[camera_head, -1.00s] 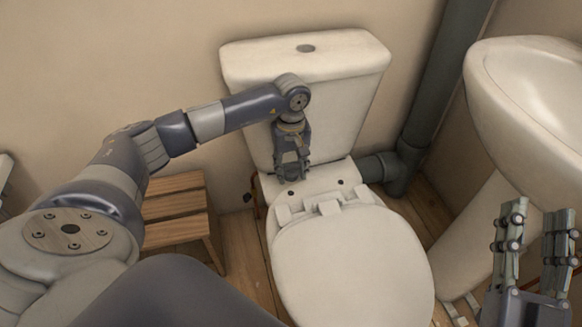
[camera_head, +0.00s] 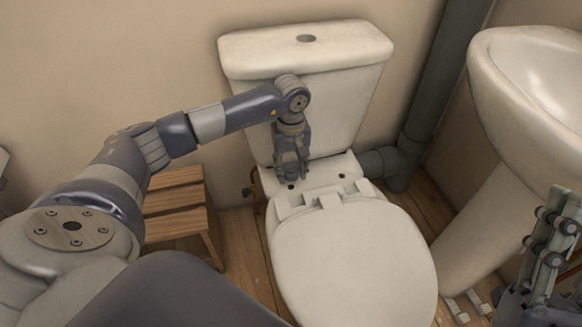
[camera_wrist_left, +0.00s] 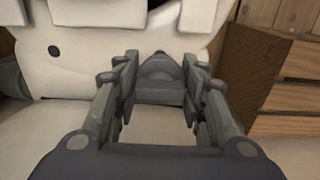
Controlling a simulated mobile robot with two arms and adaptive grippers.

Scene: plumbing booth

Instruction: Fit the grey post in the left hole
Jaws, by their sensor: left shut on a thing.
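The toilet's white rear ledge (camera_head: 325,172) has two dark holes. The left hole (camera_head: 291,187) shows just below my left fingertips and the right hole (camera_head: 341,175) lies clear to the right. In the left wrist view one dark hole (camera_wrist_left: 53,50) shows at left. My left gripper (camera_head: 291,170) points down over the left side of the ledge, in front of the cistern. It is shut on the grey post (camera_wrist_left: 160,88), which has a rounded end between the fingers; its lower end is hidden. My right gripper (camera_head: 560,235) is open, empty and partly cut off at the right edge.
The white cistern (camera_head: 305,55) stands close behind my left gripper. The closed lid (camera_head: 350,255) is in front. A grey pipe (camera_head: 425,100) and a sink (camera_head: 530,90) stand at right, a wooden stool (camera_head: 175,205) at left.

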